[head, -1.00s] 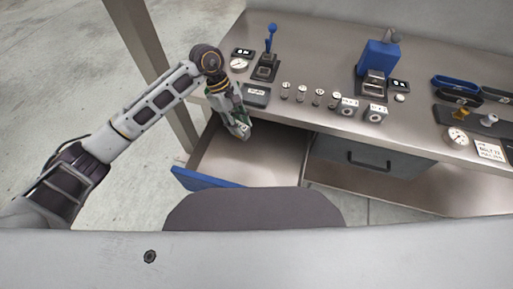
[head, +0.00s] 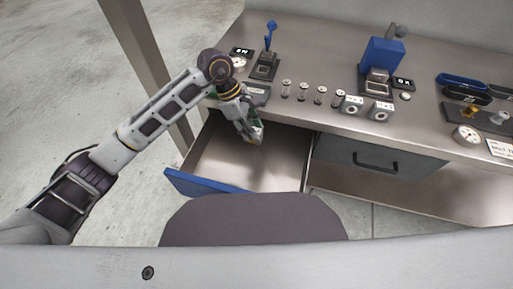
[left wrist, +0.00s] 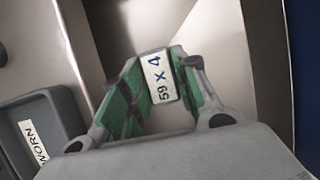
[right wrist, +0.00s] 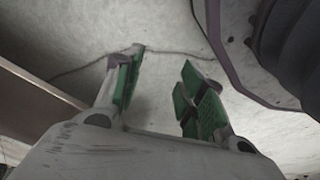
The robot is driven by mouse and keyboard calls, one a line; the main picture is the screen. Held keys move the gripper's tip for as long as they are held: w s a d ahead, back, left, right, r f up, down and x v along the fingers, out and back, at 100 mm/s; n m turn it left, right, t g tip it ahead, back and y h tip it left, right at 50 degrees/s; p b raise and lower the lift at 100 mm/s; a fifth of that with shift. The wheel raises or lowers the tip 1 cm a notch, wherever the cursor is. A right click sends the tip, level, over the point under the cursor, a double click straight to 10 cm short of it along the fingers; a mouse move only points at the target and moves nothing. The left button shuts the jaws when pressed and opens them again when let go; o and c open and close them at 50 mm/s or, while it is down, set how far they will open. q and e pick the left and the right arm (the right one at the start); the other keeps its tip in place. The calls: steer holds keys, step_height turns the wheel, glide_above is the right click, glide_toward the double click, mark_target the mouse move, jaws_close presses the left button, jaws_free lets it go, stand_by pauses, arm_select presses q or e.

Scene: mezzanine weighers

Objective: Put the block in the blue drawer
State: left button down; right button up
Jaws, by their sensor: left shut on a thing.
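The block is pale with a "59 X 4" label (left wrist: 159,77). It sits between the green-padded fingers of my left gripper (head: 254,133), which is shut on it. In the head view the gripper hangs over the back part of the open blue drawer, with the block mostly hidden by the fingers. The drawer has a blue front (head: 205,186) and a bare metal floor. The block appears to be above that floor, but its exact height is unclear. My right gripper (right wrist: 160,78) is open and empty in the right wrist view, and outside the head view.
Above the drawer, the bench top (head: 320,65) carries several small cylinders, a blue-topped device (head: 383,55), a blue-handled press (head: 266,55) and gauges. A dark tray marked "WORN" (left wrist: 42,125) is close beside the left gripper. A grey closed drawer (head: 375,160) is to the right.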

arm_select(q)
glide_above(252, 155)
step_height(252, 155, down, 5)
steer(key=shift+s, duration=0.1)
steer(key=shift+f+b, duration=0.3)
steer(key=shift+f, duration=2.15)
arm_select(e)
steer(key=r, duration=0.1)
steer(key=w+a+r, duration=0.1)
steer(key=shift+w+r, duration=0.15)
steer(key=shift+r, duration=0.25)
